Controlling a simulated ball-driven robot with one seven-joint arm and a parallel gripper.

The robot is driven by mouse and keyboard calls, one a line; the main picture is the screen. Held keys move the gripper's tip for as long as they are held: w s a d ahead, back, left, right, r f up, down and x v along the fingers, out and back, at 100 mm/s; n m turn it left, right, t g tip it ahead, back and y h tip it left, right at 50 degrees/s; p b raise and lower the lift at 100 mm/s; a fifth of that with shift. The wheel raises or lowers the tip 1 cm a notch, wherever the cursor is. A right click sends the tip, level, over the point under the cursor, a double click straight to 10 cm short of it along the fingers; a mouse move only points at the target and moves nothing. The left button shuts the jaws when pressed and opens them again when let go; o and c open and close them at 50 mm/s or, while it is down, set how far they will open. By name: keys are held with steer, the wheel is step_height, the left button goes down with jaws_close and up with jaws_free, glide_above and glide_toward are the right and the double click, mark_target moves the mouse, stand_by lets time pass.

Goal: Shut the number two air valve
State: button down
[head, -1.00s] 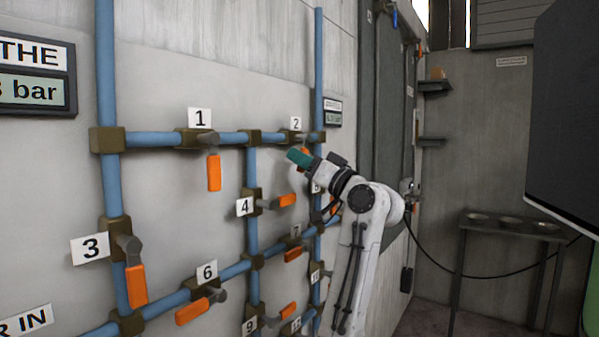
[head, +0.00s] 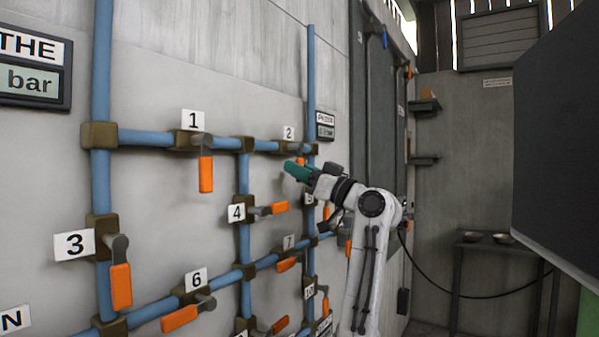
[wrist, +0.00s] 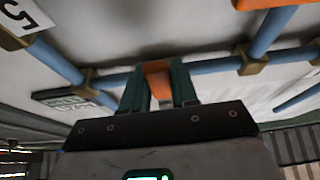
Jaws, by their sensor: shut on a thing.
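The number two valve, with its white tag "2" (head: 289,133), sits on the upper horizontal blue pipe near the right vertical pipe. Its orange handle (head: 300,161) hangs below the valve body, mostly hidden behind my gripper (head: 296,172). In the wrist view the orange handle (wrist: 157,82) lies between the two teal fingers of my gripper (wrist: 159,88). The fingers are shut on the handle. The handle's exact angle is hard to tell because the fingers cover much of it.
Other orange-handled valves surround it: number one (head: 206,174) to the left, number four (head: 274,208) below left, and several lower down. A large dark panel (head: 560,140) stands at far right, before a metal table (head: 505,245).

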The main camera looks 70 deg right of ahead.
steer(key=shift+f, duration=0.1)
steer(key=c, duration=1)
jaws_free()
steer(key=shift+o, duration=0.2)
steer(key=b+v, duration=0.1)
steer(key=v, duration=0.9)
steer(key=shift+s+b, duration=0.35)
steer(key=shift+s, duration=0.05)
steer(key=shift+f, duration=0.1)
